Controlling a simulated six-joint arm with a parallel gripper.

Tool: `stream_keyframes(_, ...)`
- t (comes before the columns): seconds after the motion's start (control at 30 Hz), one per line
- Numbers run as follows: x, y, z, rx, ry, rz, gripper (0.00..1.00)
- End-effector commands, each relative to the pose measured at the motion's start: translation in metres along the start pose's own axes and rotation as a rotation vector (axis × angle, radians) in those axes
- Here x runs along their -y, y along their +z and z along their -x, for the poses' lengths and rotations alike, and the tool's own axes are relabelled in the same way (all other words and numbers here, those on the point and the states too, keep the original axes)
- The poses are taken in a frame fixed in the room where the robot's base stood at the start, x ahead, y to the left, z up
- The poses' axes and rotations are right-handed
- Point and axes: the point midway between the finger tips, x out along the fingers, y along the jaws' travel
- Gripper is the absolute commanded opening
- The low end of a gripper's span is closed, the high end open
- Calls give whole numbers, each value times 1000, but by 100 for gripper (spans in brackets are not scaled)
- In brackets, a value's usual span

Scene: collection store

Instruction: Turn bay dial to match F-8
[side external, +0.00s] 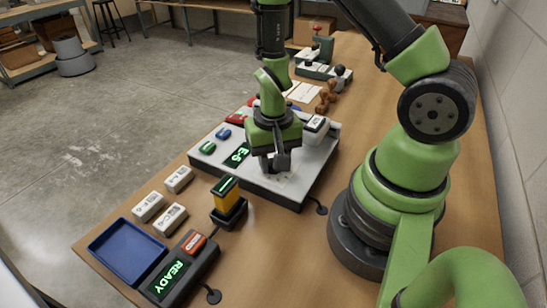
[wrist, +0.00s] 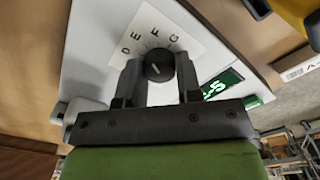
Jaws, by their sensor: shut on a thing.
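The bay dial (wrist: 159,66) is a dark round knob on a white card with the letters D, E, F and G around it. It shows in the wrist view between the fingers of my gripper (side external: 275,166), which is shut on it. Which letter its mark faces is hard to tell. In the side view my gripper points down at the white panel (side external: 290,190) and hides the dial. The green display (side external: 238,155) on that panel seems to read E-6, but its last character is unclear. The display also shows partly in the wrist view (wrist: 222,84).
Green and blue buttons (side external: 223,134) and a red part (side external: 237,119) lie along the panel's left. A yellow device (side external: 227,195), white labelled boxes (side external: 170,219), a blue tray (side external: 128,250) and a READY display (side external: 172,280) stand in front. Stamps (side external: 326,97) stand behind.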

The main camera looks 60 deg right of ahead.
Motion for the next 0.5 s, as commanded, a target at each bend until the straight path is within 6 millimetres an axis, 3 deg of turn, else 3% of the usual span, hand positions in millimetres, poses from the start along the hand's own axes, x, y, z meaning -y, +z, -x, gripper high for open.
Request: stream_keyframes(0.5, 0, -1, 0, -3, -2, -275, 9)
